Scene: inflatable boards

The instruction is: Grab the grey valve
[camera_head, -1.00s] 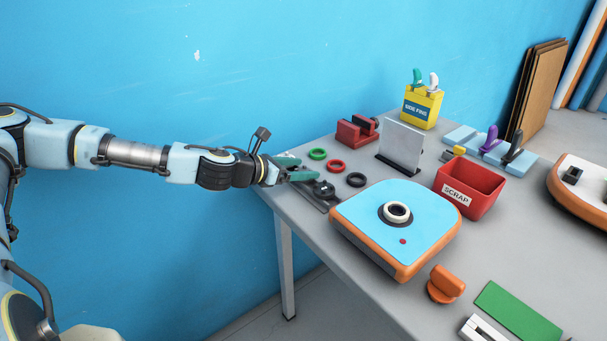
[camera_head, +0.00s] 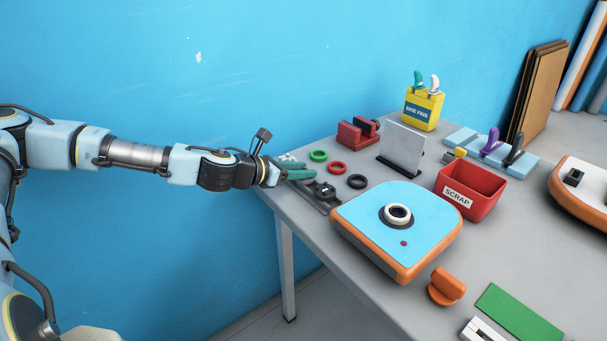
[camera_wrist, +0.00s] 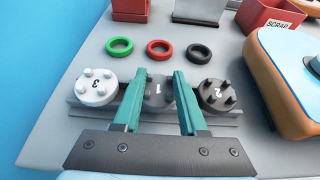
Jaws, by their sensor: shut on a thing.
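The grey valve (camera_wrist: 158,97), marked 1, sits in the middle of a dark rack (camera_wrist: 215,121) at the table's left edge. My gripper (camera_wrist: 161,78) has its green fingers on either side of this valve and is shut on it.
Green (camera_head: 318,155), red (camera_head: 337,167) and black (camera_head: 357,181) rings lie just behind the rack. A blue-topped board (camera_head: 365,215) lies to the right, with a red scrap bin (camera_head: 470,190) beyond it. The blue wall (camera_head: 150,70) runs behind my arm.

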